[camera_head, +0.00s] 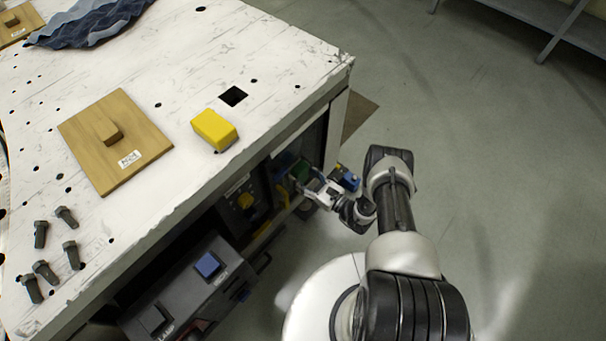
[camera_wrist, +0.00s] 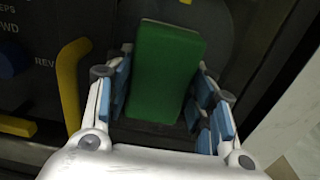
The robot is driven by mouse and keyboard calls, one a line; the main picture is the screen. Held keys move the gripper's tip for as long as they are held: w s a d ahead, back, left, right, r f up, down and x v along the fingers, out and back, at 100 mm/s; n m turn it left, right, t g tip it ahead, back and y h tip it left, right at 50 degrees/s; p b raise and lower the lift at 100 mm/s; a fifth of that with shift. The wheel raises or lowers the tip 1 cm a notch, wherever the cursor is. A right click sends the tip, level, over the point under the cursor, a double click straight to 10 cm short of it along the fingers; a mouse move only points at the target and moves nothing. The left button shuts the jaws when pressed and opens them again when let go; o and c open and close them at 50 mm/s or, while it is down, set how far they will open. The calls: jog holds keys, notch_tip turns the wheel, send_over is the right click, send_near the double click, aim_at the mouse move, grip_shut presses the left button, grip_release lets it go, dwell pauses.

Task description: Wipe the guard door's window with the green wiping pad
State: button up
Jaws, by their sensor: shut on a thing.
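My gripper (camera_head: 311,184) is shut on the green wiping pad (camera_wrist: 166,75), with its blue-lined fingers on both sides of the pad in the wrist view. The pad also shows as a small green patch in the head view (camera_head: 300,171), at the front side of the bench. Behind the pad is a dark, glassy panel (camera_wrist: 222,17), which looks like the guard door's window. The pad is close to it, but I cannot tell whether they touch. My gripper and the pad hide much of the panel.
A yellow handle (camera_wrist: 70,86) stands left of my gripper, beside a control panel with a blue knob (camera_wrist: 10,57). On the scratched white bench top (camera_head: 200,60) lie a yellow block (camera_head: 214,129), a wooden plate (camera_head: 115,140) and several bolts.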

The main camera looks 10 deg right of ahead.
jog(key=shift+v, duration=2.85)
jog(key=shift+d, duration=0.1)
jog(key=shift+v, duration=1.4)
